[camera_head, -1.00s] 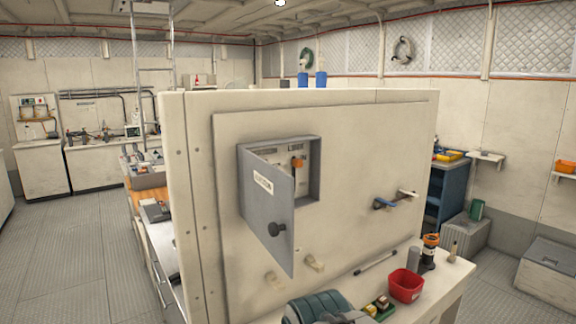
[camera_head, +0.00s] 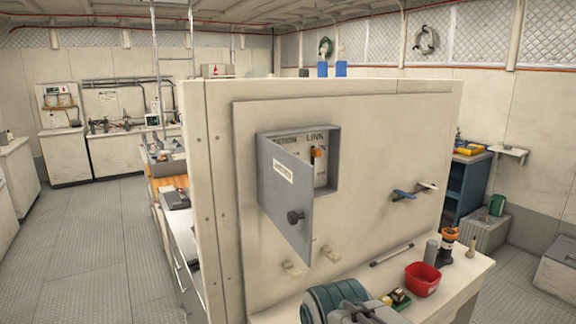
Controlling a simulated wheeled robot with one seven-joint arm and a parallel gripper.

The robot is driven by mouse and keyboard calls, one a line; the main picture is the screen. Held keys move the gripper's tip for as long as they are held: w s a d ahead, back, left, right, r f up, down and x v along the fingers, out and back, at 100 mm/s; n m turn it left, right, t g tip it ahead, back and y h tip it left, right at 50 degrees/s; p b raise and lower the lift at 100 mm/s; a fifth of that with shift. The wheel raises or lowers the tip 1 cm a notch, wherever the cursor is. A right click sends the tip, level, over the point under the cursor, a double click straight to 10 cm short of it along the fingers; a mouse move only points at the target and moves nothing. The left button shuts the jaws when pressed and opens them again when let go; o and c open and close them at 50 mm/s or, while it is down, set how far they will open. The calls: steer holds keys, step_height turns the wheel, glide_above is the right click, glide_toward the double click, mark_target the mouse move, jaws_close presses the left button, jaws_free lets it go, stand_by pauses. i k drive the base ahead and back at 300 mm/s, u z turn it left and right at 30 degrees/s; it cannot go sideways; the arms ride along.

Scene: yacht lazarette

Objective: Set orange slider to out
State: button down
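The orange slider (camera_head: 316,152) is a small orange knob inside a grey wall box (camera_head: 334,165), toward the right of its back panel. The panel carries dark lettering; "LINK" is legible above the slider, and the other labels are too small or partly covered. The box's grey door (camera_head: 286,195) stands open, swung out toward me, and hides the lower left of the interior. It has a white label and a dark round knob (camera_head: 295,217). I cannot tell which setting the slider is at. My gripper is not in view.
The box is mounted on a cream partition (camera_head: 380,140). A blue-handled lever (camera_head: 403,195) juts out on its right. Below, a bench holds a teal machine (camera_head: 335,300), a red bin (camera_head: 422,279) and an orange-topped container (camera_head: 448,242). Floor (camera_head: 95,240) at left is open.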

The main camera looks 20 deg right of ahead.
mark_target(316, 152)
steer(key=k, duration=0.65)
steer(key=z, duration=0.5)
steer(key=i, duration=1.05)
steer(key=u, duration=0.25)
